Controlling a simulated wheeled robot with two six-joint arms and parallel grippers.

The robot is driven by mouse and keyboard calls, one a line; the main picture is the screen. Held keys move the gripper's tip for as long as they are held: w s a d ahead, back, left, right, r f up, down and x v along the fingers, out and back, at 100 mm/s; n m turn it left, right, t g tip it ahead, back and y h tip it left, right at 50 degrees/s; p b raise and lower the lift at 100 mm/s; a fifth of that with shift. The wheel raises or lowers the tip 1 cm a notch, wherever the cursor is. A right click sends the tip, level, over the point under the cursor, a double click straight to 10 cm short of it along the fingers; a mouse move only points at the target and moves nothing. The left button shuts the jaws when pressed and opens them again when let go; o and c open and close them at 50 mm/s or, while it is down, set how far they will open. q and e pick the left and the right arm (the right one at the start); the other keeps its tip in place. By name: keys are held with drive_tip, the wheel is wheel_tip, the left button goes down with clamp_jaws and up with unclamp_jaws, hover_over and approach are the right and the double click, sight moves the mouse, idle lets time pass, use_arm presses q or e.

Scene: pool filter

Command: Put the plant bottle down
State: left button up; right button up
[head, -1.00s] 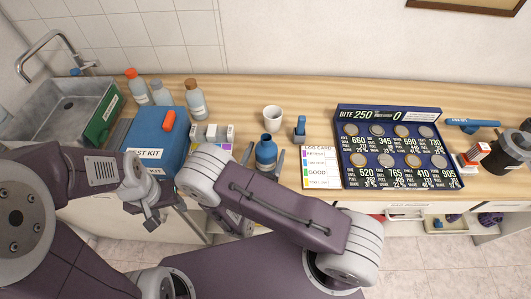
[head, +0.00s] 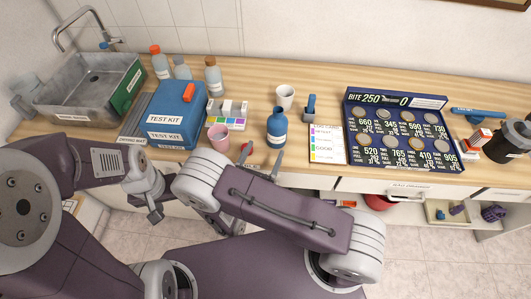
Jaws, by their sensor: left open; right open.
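The plant bottle is probably the dark blue bottle (head: 277,128) with a pale label, standing upright on the counter near its front edge. My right gripper (head: 263,153) is open and empty just in front of it, at its lower left. One fingertip overlaps the bottle's base in the picture; I cannot tell whether they touch. My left gripper (head: 152,207) is open and empty, low at the left in front of the counter, well away from the bottle.
A pink cup (head: 218,138) stands left of the bottle, a white cup (head: 285,96) behind it. The log card (head: 327,143) and coin board (head: 400,130) lie to the right. The blue test kit (head: 177,110) and sink (head: 90,82) are at the left.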

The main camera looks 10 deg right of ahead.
drive_tip(key=s+d+r+m+g+h, duration=0.1)
drive_tip(key=s+d+m+g+h, duration=0.1)
drive_tip(key=s+d+m+g, duration=0.3)
drive_tip(key=s+d+r+m+g+h, duration=0.1)
drive_tip(key=s+d+m+g+h, duration=0.15)
drive_tip(key=d+m+g, duration=0.45)
drive_tip(key=s+d+f+m+g+y, duration=0.1)
drive_tip(key=s+f+m+g+y, duration=0.1)
drive_tip(key=s+m+g+y, duration=0.55)
drive_tip(key=w+a+r+m+t+y, duration=0.3)
drive_tip(key=a+m+t+y, duration=0.2)
drive_tip(key=m, duration=0.5)
drive_tip(key=shift+r+t+y, duration=0.15)
drive_tip(key=shift+t+y, duration=0.2)
drive_tip(key=shift+y, duration=0.65)
